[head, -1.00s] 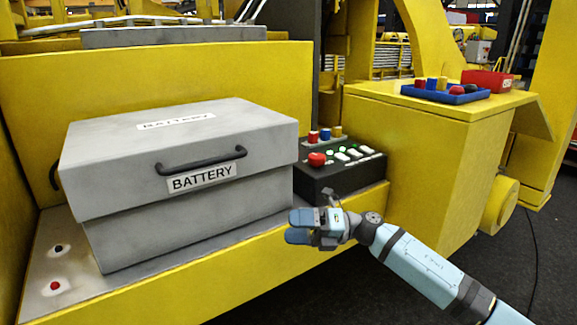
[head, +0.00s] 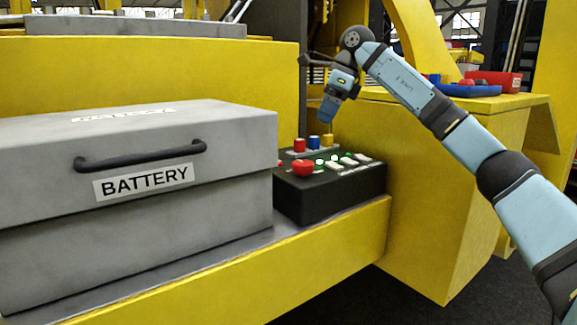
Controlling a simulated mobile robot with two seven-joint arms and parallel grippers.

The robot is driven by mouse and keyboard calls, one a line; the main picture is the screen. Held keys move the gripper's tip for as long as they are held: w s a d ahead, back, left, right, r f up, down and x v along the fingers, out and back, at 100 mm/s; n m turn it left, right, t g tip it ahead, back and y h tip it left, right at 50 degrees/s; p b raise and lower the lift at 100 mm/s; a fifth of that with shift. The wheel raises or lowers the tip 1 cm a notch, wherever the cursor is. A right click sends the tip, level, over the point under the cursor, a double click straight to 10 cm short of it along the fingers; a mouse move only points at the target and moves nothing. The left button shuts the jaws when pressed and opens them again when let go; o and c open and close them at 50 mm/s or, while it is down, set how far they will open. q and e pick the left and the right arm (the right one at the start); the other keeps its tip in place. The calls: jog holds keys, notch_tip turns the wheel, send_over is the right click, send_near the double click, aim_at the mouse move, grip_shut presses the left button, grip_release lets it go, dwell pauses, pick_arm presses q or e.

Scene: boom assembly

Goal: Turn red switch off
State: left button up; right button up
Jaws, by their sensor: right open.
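A black control box (head: 325,195) sits on the yellow ledge right of the battery box. On its top are a large red knob (head: 302,167), white rocker-like switches (head: 348,160) and small green lights. Red, blue and yellow cylinders (head: 313,143) stand at its back edge. Which red part is the switch, and its position, I cannot tell for sure. My right gripper (head: 327,110) is open, pointing down above the back of the box, apart from the controls and cylinders. My left gripper is not in view.
The grey battery box (head: 140,230) with a black handle stands close to the left of the control box. A yellow cabinet (head: 440,190) on the right bears a blue tray (head: 470,91) and a red bin (head: 497,81).

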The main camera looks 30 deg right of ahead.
aim_at(304, 162)
jog(key=b+x, duration=0.2)
jog(key=x, duration=1.1)
jog(key=shift+a+f+b, duration=0.15)
jog(key=shift+a+b, duration=0.05)
jog(key=shift+b, duration=0.15)
jog(key=c, duration=0.9)
